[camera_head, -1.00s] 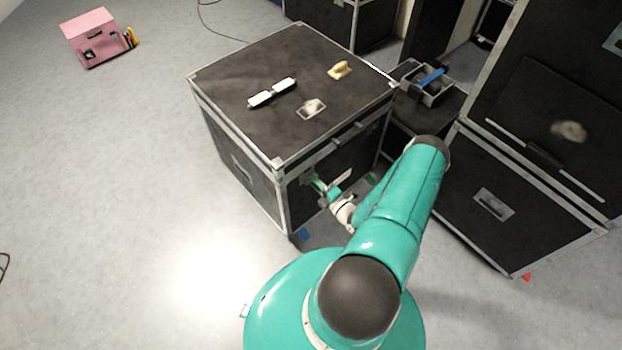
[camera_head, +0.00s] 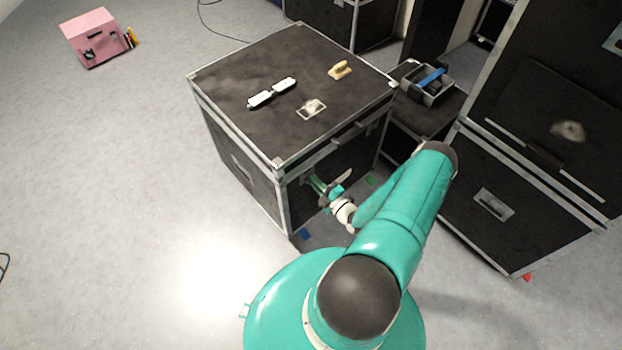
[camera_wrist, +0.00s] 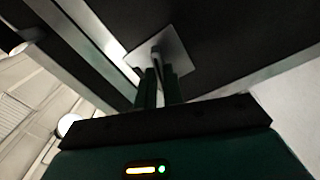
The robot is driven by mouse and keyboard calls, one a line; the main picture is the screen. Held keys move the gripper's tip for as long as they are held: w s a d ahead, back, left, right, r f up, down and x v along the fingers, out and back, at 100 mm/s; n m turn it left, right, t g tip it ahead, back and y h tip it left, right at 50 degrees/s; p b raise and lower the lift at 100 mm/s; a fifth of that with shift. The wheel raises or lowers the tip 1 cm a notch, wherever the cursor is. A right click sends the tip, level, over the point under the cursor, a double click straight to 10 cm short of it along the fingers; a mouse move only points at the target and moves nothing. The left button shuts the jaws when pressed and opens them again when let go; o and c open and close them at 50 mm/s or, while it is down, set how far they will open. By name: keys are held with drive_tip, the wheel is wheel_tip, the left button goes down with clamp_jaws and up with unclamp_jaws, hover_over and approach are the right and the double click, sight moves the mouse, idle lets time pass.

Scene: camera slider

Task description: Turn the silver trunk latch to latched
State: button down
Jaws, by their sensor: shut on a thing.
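The black trunk (camera_head: 240,130) with silver edges stands in the middle of the head view. The silver latch (camera_wrist: 176,48) shows in the wrist view as a square plate with a small dark lever on the trunk's dark face. My gripper (camera_head: 318,185) is at the trunk's front face, below the lid edge. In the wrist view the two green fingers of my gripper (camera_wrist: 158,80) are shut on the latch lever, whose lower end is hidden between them. The latch is too small and covered in the head view to tell its turn.
On the trunk lid lie a white-and-black object (camera_head: 272,92), a yellow-handled item (camera_head: 340,69) and a metal plate (camera_head: 311,109). A grey tray (camera_head: 428,84) with a blue handle sits on a case at right. Large black cases (camera_head: 540,215) bound the right side.

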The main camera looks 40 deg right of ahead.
drive_tip(key=m, duration=0.4)
idle(0.3)
drive_tip(key=m, duration=0.4)
drive_tip(key=shift+s, duration=0.1)
drive_tip(key=m, duration=0.4)
idle(0.4)
